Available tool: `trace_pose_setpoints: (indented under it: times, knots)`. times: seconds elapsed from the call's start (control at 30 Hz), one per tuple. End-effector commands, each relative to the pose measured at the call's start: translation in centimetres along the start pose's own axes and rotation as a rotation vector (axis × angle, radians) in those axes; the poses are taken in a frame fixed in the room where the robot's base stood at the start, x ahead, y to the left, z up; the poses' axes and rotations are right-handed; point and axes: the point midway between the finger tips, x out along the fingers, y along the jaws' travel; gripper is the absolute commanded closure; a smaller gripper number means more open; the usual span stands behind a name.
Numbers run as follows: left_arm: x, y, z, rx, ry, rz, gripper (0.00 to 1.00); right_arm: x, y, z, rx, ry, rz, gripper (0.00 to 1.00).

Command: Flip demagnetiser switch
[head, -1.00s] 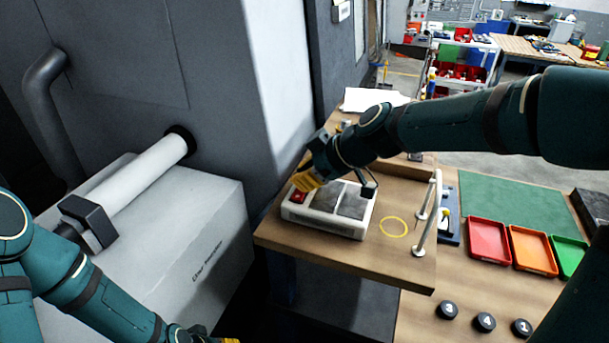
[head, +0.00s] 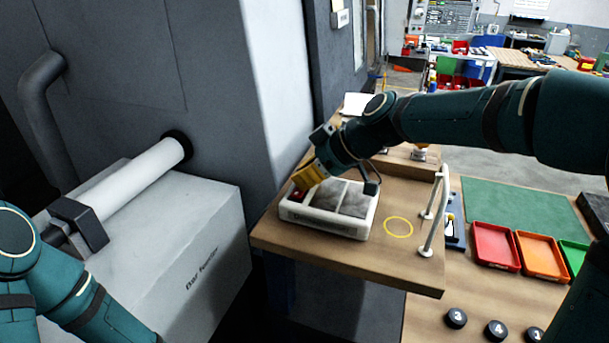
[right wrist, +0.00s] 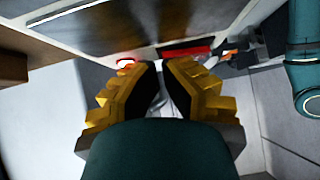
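The demagnetiser (head: 326,228) is a white box with two grey plates on top, standing on the wooden bench. Its red switch (head: 298,195) is at the left end, partly hidden by my right gripper (head: 306,183). The yellow fingers point down at the switch; I cannot tell if they touch it. In the right wrist view the fingers of my right gripper (right wrist: 160,65) have their tips close together with nothing held between them. A red part (right wrist: 186,51) shows just beyond the tips. My left gripper is out of view; only its arm shows at the lower left.
A grey bar feeder (head: 185,260) and the machine wall stand to the left. A yellow ring (head: 398,227) and a white rail (head: 432,220) are right of the box. Red (head: 494,246) and orange (head: 541,256) trays and numbered black discs (head: 456,318) lie further right.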

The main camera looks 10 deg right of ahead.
Motion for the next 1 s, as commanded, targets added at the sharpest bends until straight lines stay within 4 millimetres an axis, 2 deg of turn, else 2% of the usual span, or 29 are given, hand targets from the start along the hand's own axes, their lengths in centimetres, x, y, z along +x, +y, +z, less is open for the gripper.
trace_pose_setpoints:
  times: [0.03,0.07,0.63,1.0]
  knots:
    - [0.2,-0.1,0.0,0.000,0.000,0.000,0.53,0.5,0.0,0.9,0.003,-0.015,-0.008,1.00]
    - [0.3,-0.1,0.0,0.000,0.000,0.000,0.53,0.6,0.0,0.9,0.003,-0.015,-0.008,1.00]
    - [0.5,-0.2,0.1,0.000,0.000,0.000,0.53,0.0,-1.5,0.3,0.002,-0.015,-0.011,1.00]
    - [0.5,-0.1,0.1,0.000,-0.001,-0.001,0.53,-0.2,-1.6,-0.1,0.001,-0.009,-0.009,1.00]
